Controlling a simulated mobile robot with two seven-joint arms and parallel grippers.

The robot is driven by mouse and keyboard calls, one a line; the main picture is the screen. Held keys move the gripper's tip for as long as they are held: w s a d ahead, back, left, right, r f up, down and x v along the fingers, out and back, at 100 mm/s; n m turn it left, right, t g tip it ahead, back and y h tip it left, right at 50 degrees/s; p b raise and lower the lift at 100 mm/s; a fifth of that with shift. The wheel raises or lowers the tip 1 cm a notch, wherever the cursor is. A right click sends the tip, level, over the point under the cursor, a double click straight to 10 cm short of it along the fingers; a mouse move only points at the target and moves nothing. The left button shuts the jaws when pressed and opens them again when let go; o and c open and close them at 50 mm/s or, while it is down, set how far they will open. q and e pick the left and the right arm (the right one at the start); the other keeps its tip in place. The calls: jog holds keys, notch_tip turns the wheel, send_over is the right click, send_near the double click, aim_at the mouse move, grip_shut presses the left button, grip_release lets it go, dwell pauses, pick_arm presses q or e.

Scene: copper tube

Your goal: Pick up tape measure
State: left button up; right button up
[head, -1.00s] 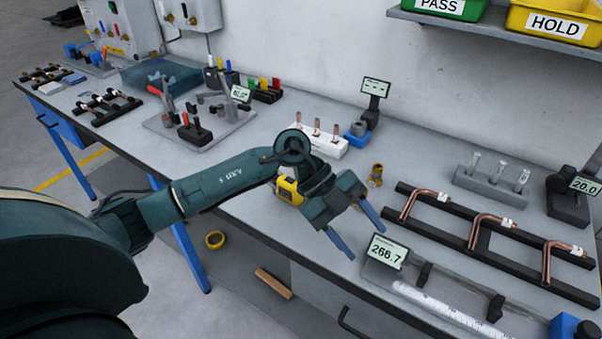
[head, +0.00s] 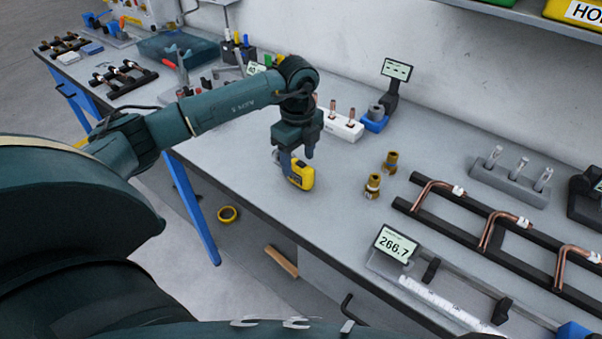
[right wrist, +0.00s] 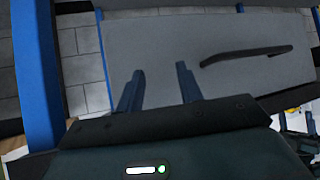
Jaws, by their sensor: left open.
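The yellow and black tape measure (head: 302,176) stands on the grey bench top near its front edge. My left gripper (head: 296,158) points down right at it, with one blue finger at its left side and the other behind its top. The jaws are open; whether a finger touches the tape measure I cannot tell. My right gripper (right wrist: 160,78) shows in the right wrist view with two blue fingers apart and nothing between them. The tape measure is not seen in that view.
Two brass fittings (head: 373,185) stand right of the tape measure. A gauge reading 266.7 (head: 396,244) and a black rack with bent copper tubes (head: 487,232) lie further right. A white block with copper pieces (head: 343,127) is behind. Bench around the tape measure is clear.

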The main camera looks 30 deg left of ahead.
aim_at(301, 164)
pick_arm(q)
jog(key=f+b, duration=0.1)
jog(key=f, duration=0.2)
jog(key=f+b, duration=0.1)
jog(key=shift+w+d+f+b, duration=0.2)
jog(key=shift+d+f+b, duration=0.05)
jog(key=shift+f+b, duration=0.4)
jog(key=c, duration=1.2)
jog(key=shift+r, duration=0.1)
pick_arm(e)
jog(key=shift+w+a+f+t, duration=0.3)
jog(key=shift+a+f, duration=0.05)
